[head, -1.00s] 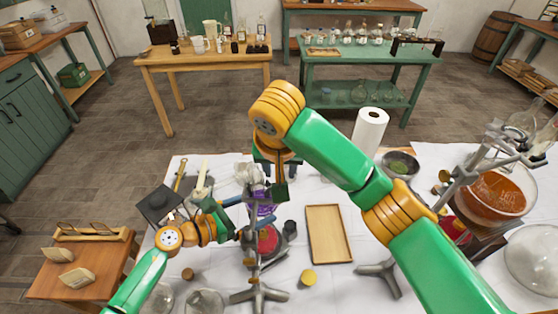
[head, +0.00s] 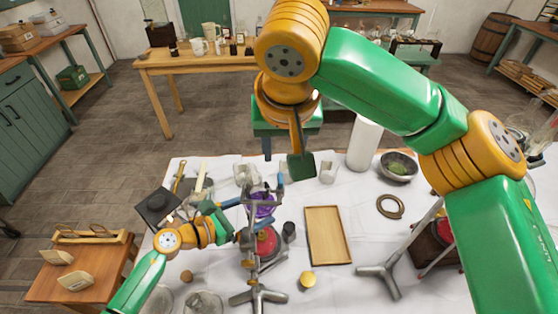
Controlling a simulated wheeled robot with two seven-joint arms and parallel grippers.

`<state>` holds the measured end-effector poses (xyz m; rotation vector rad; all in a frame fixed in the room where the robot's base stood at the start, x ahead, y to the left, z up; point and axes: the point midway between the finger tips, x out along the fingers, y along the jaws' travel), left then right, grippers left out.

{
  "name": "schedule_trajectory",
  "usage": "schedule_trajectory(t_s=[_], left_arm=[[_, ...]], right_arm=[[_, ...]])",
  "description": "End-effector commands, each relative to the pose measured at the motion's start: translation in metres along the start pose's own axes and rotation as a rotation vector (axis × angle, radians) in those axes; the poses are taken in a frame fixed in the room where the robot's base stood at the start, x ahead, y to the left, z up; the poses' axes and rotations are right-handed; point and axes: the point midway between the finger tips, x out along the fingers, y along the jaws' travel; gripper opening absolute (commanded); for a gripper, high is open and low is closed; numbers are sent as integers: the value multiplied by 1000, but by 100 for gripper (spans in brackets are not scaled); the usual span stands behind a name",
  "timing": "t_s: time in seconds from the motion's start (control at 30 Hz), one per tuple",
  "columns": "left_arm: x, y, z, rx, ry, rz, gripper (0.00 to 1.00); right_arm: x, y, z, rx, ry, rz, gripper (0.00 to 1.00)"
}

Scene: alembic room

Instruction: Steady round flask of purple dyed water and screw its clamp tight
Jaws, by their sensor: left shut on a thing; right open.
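The round flask of purple dyed water (head: 264,208) is held on a metal stand (head: 258,298) in the head view, above a red-topped round piece (head: 268,242). The clamp (head: 262,190) is near its neck, partly hidden among the stand parts and grippers. My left gripper (head: 242,203) reaches in from the left and is shut at the flask; the exact contact is hard to see.
A wooden tray (head: 328,236), a yellow-topped jar (head: 307,280) and a dark cup (head: 289,231) lie right of the stand. A tripod base (head: 381,272), a ring (head: 390,206), a bowl (head: 398,167) and a paper roll (head: 363,146) are farther right. Bare cloth lies between them.

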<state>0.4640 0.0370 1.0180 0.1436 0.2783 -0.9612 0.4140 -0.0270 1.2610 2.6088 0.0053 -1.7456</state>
Motion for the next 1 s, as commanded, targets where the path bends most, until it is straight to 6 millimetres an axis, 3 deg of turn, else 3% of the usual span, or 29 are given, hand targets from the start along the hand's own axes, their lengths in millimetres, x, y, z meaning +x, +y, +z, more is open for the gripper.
schedule_trajectory(t_s=[0.43, 0.6, 0.83, 1.0], left_arm=[[0, 0, 4, 2, -9, 0, 55], [0, 0, 4, 2, -8, 0, 55], [0, 0, 4, 2, -8, -1, 55], [0, 0, 4, 2, -7, -1, 55]], right_arm=[[101, 0, 1, 1, -4, 2, 45], [116, 0, 0, 1, -1, 1, 45], [116, 0, 0, 1, -1, 0, 45], [116, 0, 0, 1, -1, 0, 0]])
